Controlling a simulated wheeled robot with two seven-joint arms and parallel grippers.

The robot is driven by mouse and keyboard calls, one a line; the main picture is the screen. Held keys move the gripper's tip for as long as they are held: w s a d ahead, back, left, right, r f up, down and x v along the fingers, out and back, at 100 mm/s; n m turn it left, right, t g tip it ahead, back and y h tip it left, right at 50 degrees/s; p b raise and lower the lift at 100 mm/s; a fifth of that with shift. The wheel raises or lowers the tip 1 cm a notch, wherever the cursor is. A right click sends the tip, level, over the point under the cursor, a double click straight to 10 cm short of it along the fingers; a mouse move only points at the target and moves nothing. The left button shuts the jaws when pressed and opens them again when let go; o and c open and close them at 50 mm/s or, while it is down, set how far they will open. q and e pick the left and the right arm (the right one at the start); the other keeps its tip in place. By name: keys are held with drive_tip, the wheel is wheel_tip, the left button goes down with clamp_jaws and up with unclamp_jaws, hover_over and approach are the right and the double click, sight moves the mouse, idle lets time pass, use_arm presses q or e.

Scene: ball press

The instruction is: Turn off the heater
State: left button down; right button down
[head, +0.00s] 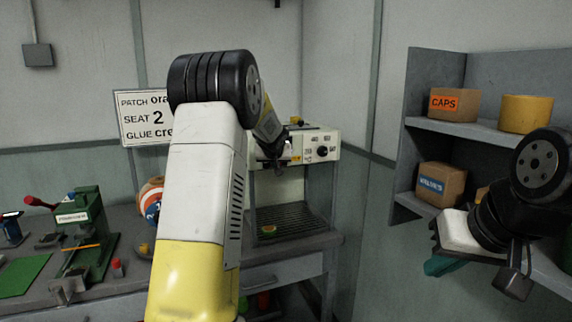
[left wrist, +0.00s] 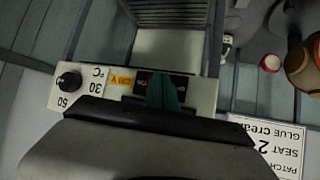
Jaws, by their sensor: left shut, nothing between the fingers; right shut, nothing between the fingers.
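The heater (head: 328,136) is a white box with a dial knob (head: 322,151), standing over a grille at the back of the bench. In the left wrist view its panel (left wrist: 206,98) appears upside down, with the black knob (left wrist: 70,81), numbers and a yellow label (left wrist: 121,77). My left gripper (head: 272,166) is at the heater's front, partly hidden by my arm. Its shut teal fingers (left wrist: 164,92) lie over a dark panel area with a little red; I cannot tell whether they touch it. My right gripper (head: 442,264) is shut and empty at the right, away from the heater.
A grey shelf (head: 435,85) with boxes stands right, near my right gripper. The bench holds a green press (head: 85,222), a striped ball (head: 151,200) and a green mat (head: 22,274) at left. A white sign (head: 130,118) is behind my left arm.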

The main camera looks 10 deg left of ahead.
use_arm(q)
drive_tip(key=shift+s+d, duration=0.5)
drive_tip(key=s+d, duration=0.1)
drive_tip(key=s, duration=0.1)
drive_tip(key=s+d, duration=0.1)
drive_tip(key=d, duration=0.1)
drive_tip(key=shift+s+d, duration=0.2)
drive_tip(key=shift+s, duration=0.15)
drive_tip(key=s+d+m+g+h, duration=0.1)
drive_tip(key=s+d+g+h, duration=0.1)
drive_tip(key=s, duration=1.9)
drive_tip(key=s+d+m+g+h, duration=0.2)
drive_tip(key=s+d, duration=0.3)
drive_tip(key=s, duration=1.6)
drive_tip(key=shift+s, duration=0.15)
